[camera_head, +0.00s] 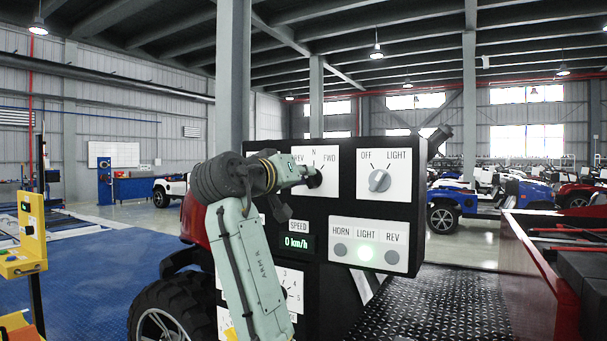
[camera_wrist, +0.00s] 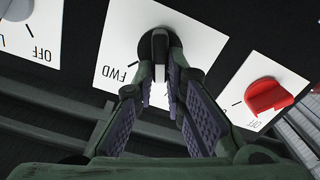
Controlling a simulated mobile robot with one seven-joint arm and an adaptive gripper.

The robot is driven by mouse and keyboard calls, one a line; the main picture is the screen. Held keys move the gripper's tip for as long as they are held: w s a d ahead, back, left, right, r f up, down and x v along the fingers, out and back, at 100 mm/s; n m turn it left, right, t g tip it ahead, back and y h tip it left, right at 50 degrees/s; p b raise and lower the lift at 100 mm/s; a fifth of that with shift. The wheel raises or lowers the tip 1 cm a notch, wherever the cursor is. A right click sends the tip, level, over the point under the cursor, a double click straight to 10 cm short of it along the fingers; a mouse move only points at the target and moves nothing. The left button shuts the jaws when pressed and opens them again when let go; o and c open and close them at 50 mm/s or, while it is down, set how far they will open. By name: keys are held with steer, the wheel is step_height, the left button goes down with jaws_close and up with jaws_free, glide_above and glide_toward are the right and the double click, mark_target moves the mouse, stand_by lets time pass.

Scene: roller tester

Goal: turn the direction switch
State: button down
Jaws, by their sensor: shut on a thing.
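The direction switch is a dark round knob (camera_wrist: 147,46) on a white plate (camera_head: 328,190) marked REV, N and FWD, at the upper left of the black control panel (camera_head: 318,222). In the wrist view the plate is upside down, with FWD left of the knob. My gripper (camera_head: 309,174) is at this knob. In the wrist view my gripper (camera_wrist: 160,66) has its two fingers shut on the knob's raised grip. The fingers hide part of the plate, and I cannot tell which mark the knob points to.
A grey OFF/LIGHT knob (camera_head: 379,181) is to the right on the panel. A red knob (camera_wrist: 268,96) is close by in the wrist view. The speed display (camera_head: 297,242) reads 0 km/h. A red-edged bench (camera_head: 545,262) stands right.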

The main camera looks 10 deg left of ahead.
steer(key=shift+a+n, duration=0.2)
steer(key=shift+n, duration=1.5)
steer(key=c, duration=1.6)
jaws_free()
steer(key=shift+f, duration=0.1)
steer(key=shift+c, duration=0.2)
steer(key=v, duration=1.2)
